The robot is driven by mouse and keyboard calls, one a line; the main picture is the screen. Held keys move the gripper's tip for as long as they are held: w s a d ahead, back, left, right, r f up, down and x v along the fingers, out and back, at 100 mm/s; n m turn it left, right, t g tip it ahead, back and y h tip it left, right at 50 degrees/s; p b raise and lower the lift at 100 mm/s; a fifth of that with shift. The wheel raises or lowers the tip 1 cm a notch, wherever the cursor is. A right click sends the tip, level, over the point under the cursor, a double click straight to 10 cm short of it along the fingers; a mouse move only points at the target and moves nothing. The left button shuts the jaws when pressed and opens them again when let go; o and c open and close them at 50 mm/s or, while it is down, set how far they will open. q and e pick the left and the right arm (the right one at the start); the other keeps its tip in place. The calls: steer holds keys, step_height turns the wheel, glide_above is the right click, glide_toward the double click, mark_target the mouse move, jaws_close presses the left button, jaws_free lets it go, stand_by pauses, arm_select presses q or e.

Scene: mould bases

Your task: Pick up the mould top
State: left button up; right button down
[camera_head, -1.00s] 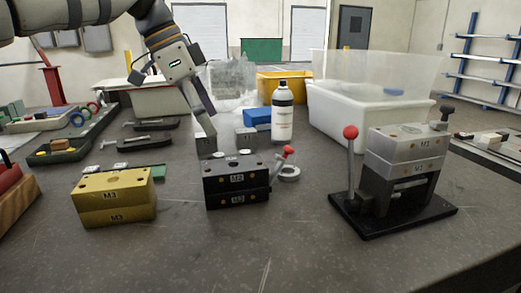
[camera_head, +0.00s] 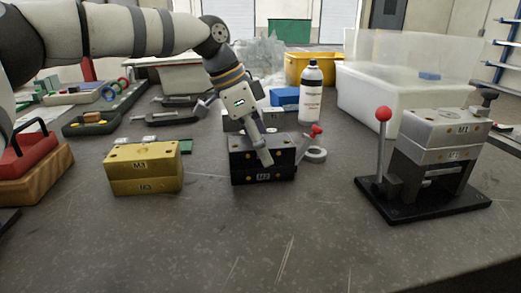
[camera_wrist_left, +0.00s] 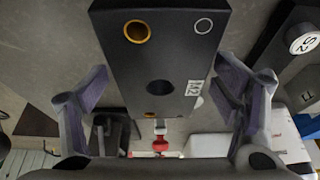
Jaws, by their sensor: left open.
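The black M2 mould (camera_head: 248,172) stands on the table in the middle of the head view, its upper block stacked on a lower one. My left gripper (camera_head: 246,132) comes down over its top and partly hides it. In the left wrist view the black top face (camera_wrist_left: 170,60) with its central hole and M2 label lies between my spread fingers, with gaps beside it. The gripper is open and holds nothing. A gold M3 mould (camera_head: 143,168) stands to the left. A silver M1 mould (camera_head: 437,135) sits on a black stand at the right. My right gripper is not in view.
The front table is clear.

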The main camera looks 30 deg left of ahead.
arm_select(q)
steer(key=c, duration=1.8)
steer(key=shift+r, duration=0.1)
jaws_close()
steer(key=shift+r, duration=0.1)
